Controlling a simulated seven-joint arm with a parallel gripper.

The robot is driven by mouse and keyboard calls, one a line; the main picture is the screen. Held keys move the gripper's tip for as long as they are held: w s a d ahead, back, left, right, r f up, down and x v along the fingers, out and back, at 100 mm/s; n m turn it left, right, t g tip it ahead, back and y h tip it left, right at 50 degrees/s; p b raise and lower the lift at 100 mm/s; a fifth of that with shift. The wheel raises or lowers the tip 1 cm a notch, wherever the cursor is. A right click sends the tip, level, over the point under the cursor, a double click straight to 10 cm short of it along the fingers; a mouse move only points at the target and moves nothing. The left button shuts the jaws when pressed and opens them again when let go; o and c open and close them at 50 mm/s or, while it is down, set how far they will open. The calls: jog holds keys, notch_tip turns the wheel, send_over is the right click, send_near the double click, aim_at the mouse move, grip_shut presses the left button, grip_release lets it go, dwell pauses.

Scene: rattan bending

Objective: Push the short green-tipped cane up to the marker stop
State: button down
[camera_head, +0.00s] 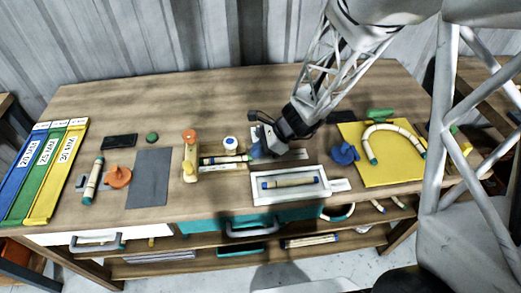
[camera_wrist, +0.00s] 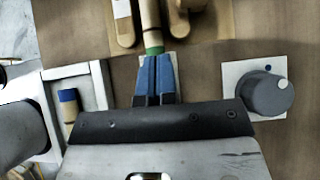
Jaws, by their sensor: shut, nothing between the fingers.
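The short cane (camera_head: 225,160) lies on a pale strip in the middle of the bench in the head view. Its body is tan, and its green tip (camera_wrist: 154,50) shows in the wrist view. My gripper (camera_head: 256,153) is at the cane's right end. Its blue fingers (camera_wrist: 154,58) are shut together, empty, and their tips appear to meet the green tip. The cane's far end runs between wooden pieces (camera_wrist: 125,25) at the top of the wrist view. A wooden block with an orange knob (camera_head: 190,155) stands at the cane's left end. I cannot tell which part is the marker stop.
A white tray (camera_head: 256,197) with a blue-tipped cane (camera_head: 290,183) lies in front of my gripper. A round grey knob (camera_wrist: 268,93) stands on the wrist view's right. A yellow board (camera_head: 385,175) bears a bent cane. A grey mat (camera_head: 148,178) lies left.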

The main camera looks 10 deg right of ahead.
dwell(0.3)
jog(key=shift+d, duration=1.05)
jog(key=shift+d+r, duration=0.15)
jog(key=shift+d, duration=0.5)
jog(key=shift+d+r, duration=0.15)
jog(key=shift+d, duration=0.45)
jog(key=v, duration=0.9)
jog(key=shift+r, duration=0.1)
jog(key=s+r+n+t+h, duration=0.2)
jog(key=s+r+n+h, duration=0.7)
jog(key=s+r+n, duration=0.8)
jog(key=s, duration=0.3)
jog(key=shift+d+r+n+t, duration=0.2)
jog(key=shift+d+n+t, duration=0.1)
jog(key=shift+n, duration=0.1)
